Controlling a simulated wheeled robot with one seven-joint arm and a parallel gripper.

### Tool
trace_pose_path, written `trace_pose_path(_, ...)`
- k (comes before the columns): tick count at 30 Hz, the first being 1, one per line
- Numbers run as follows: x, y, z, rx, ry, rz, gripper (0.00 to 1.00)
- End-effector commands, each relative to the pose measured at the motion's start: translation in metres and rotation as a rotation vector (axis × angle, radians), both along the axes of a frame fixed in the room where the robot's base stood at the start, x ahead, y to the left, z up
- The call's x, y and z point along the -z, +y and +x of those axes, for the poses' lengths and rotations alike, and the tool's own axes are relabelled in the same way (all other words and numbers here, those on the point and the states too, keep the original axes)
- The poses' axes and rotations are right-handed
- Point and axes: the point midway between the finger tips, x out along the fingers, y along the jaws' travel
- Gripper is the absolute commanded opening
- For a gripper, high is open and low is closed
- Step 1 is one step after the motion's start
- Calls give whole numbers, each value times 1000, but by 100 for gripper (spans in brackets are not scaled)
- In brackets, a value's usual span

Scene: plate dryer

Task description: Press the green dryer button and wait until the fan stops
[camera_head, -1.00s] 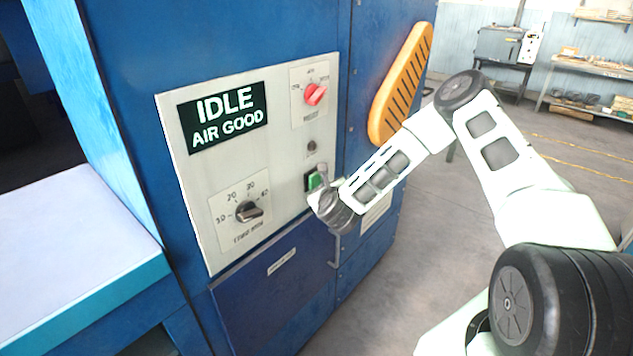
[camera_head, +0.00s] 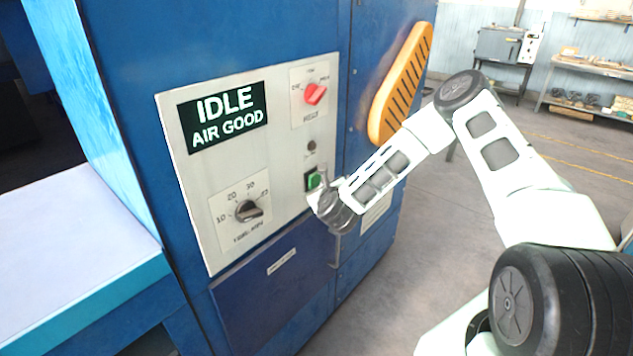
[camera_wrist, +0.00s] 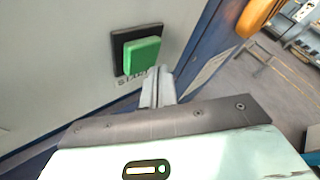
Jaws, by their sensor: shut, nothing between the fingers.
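The green dryer button (camera_head: 314,180) sits on a black square base on the dryer's light control panel (camera_head: 290,150). It also shows in the wrist view (camera_wrist: 141,53), above a START label, and stands out from its base. My gripper (camera_wrist: 158,84) is shut and empty, its fingertips just below and right of the button in that picture. I cannot tell whether the tips touch the button or the panel. In the head view my gripper (camera_head: 322,172) partly covers the button's right side. The dryer display (camera_head: 228,117) reads IDLE, AIR GOOD.
A red knob (camera_head: 315,94) and a black timer dial (camera_head: 249,211) are on the same panel. An orange slotted vent (camera_head: 401,84) projects from the blue dryer (camera_head: 375,235) to the right. A pale table (camera_head: 70,255) stands at left. Open floor lies at right.

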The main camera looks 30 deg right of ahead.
Motion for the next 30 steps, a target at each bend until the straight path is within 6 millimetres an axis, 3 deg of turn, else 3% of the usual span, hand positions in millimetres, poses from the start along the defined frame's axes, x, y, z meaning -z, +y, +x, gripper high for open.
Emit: trace_pose_path(30, 0, 4, 11, 1, 0, 0, 0)
